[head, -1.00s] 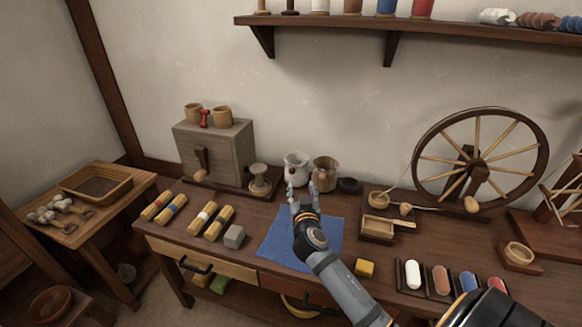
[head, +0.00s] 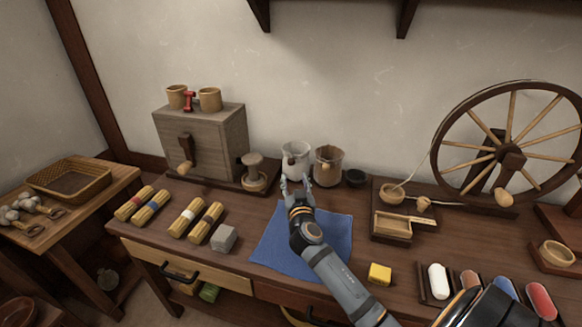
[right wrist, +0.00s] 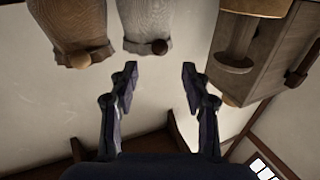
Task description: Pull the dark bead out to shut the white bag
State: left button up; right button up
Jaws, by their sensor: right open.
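The white bag (head: 296,158) stands at the back of the table, left of a brown bag (head: 328,163). In the right wrist view, which looks upside down, the white bag (right wrist: 153,22) is at top centre. Its dark bead (right wrist: 160,46) shows at its edge. My right gripper (head: 295,182) is open and empty in front of the white bag. In the right wrist view its fingertips (right wrist: 160,67) are apart, with the bead just beyond the gap between them. The bead is not clear in the head view. My left gripper is not in view.
The brown bag with a light wooden bead (right wrist: 79,61) stands close beside the white bag. A grey wooden cabinet (head: 200,142) and a wooden spool stand (head: 254,172) are to the left. A blue cloth (head: 270,243) lies under my right arm.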

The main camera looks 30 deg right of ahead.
aim_at(291, 165)
jog(key=x, duration=1)
jog(key=shift+w+d, duration=0.1)
jog(key=shift+w, duration=0.1)
grip_shut()
